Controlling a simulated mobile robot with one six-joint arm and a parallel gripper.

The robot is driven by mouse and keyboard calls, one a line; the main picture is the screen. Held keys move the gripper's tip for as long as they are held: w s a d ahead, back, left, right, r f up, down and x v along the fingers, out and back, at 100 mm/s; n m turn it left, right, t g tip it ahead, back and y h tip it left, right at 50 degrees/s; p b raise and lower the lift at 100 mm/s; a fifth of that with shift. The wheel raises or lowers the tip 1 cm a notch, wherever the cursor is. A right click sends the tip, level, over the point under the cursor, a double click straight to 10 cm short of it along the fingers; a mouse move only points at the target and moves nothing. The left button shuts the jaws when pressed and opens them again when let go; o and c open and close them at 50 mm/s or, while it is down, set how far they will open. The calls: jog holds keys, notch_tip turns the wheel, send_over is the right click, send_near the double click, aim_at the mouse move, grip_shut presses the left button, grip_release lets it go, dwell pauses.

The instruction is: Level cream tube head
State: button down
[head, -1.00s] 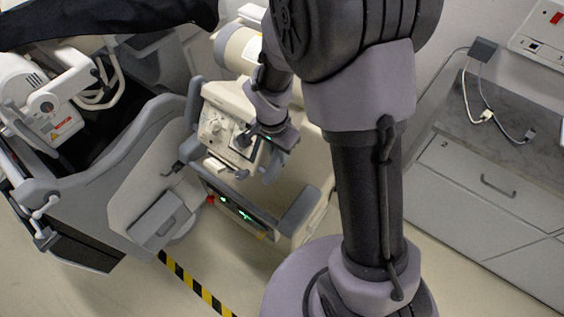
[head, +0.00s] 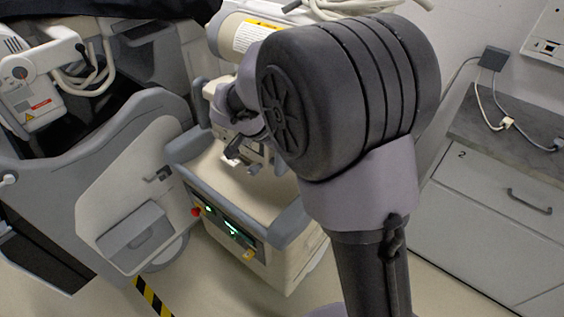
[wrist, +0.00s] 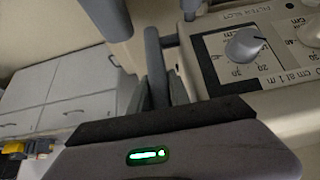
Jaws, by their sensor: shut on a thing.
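The cream tube head (head: 229,36) hangs over the cart at the top centre of the head view, with a yellow and white label. My arm covers its right part and most of its control box. In the wrist view its control panel (wrist: 284,75) shows a grey knob (wrist: 245,45) and printed scales at upper right. My gripper (wrist: 160,90) is shut on a slim dark grey handle (wrist: 154,55) beside that panel. The head view mostly hides the grip, and I cannot tell exactly how the head is tilted.
The cream cart base (head: 240,190) with grey bumpers and a lit display stands below. A grey covered cart (head: 75,185) is close on the left. Drawers (head: 500,200) under a grey counter line the right wall. Floor shows at the lower left by striped tape (head: 152,296).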

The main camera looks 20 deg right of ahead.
jog(key=shift+w+d+f+t+h+b, duration=0.25)
jog(key=shift+d+f+b, duration=0.15)
jog(key=shift+b, duration=0.35)
jog(key=shift+w+d+f+t+h+b, duration=0.15)
jog(key=shift+w+d+f+b, duration=0.1)
jog(key=shift+f+b, duration=0.35)
jog(key=shift+r, duration=0.15)
jog(key=c, duration=1.5)
grip_release()
jog(key=shift+d, duration=0.1)
jog(key=p+v, duration=0.6)
jog(key=v, duration=1.1)
jog(key=shift+r, duration=0.2)
